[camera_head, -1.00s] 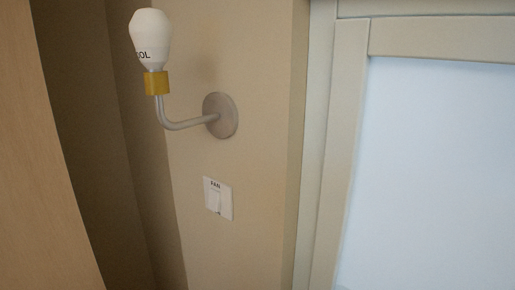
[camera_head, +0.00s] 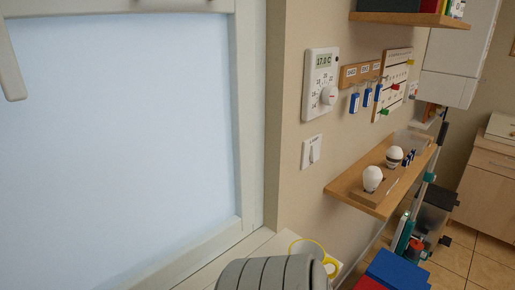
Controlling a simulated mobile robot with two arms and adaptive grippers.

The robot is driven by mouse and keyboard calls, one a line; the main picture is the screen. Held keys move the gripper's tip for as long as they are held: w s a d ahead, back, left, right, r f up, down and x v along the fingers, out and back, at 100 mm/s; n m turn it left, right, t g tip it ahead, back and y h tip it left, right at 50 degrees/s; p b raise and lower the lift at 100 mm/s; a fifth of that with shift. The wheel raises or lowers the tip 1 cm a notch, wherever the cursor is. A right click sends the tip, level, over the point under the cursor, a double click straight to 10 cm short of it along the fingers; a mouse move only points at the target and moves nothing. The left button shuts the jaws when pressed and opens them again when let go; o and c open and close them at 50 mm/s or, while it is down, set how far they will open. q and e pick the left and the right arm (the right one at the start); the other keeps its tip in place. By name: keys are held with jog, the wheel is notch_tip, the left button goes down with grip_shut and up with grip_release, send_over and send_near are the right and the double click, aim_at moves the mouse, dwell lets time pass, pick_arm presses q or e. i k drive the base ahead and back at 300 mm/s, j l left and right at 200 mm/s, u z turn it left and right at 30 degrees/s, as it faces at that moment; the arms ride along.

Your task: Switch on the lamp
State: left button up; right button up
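A white wall switch (camera_head: 312,151) with a single rocker is on the beige wall, right of the window and below the thermostat. A small label sits above its rocker, too small to read for sure. The wall lamp is not in view now; a second earlier it showed with a white bulb in a yellow collar on a bent metal arm, above a switch labelled FAN. Two white bulbs (camera_head: 372,178) stand on the wooden shelf (camera_head: 353,190). I cannot see either of my grippers.
A white thermostat (camera_head: 320,84) reads about 17.0 C. Blue-tagged keys hang from a key rack (camera_head: 361,74), with a peg board (camera_head: 394,82) beyond. A yellow-rimmed cup (camera_head: 309,247) stands at the sill's end. A blue box (camera_head: 398,270) is low right.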

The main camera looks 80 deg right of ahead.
aim_at(314, 153)
jog(key=z, duration=2.95)
